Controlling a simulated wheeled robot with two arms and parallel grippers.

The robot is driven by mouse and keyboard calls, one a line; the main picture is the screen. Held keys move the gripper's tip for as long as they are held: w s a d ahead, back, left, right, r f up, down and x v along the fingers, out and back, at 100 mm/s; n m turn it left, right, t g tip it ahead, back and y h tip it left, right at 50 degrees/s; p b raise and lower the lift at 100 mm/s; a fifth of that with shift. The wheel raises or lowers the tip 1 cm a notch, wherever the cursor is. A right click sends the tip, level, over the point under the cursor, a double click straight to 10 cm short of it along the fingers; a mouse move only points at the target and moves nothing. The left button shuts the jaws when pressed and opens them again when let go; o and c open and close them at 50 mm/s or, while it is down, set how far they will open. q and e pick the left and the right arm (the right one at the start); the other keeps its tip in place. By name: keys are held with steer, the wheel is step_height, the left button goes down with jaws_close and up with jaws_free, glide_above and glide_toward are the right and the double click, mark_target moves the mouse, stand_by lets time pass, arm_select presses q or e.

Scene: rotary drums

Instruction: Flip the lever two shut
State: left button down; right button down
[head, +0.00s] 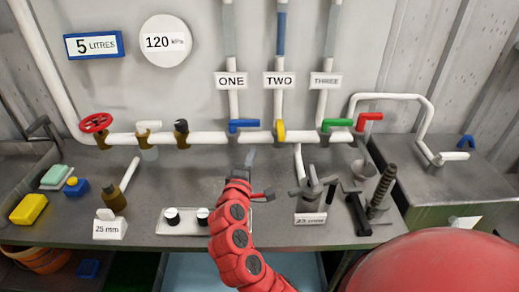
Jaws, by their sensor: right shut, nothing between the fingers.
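Lever two is the yellow lever (280,131) on the white pipe, below the TWO label (279,81). Its handle looks upright, in line with the vertical pipe above it, whose upper part is blue. The blue lever (244,125) below ONE and the green lever (337,123) below THREE lie sideways. My right gripper (251,156) is shut and empty. It is just below the horizontal pipe, to the lower left of the yellow lever and apart from it. My left gripper is not in view.
A red lever (369,117) and a red wheel valve (96,123) are on the pipework.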

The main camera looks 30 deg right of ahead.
mark_target(279, 140)
steer(key=w+d+p, duration=0.4)
steer(key=d, duration=0.5)
steer(key=shift+d, duration=0.25)
steer(key=shift+s, duration=0.1)
steer(key=shift+s+d, duration=0.85)
steer(key=shift+d, duration=0.1)
steer(key=shift+w+a, duration=0.1)
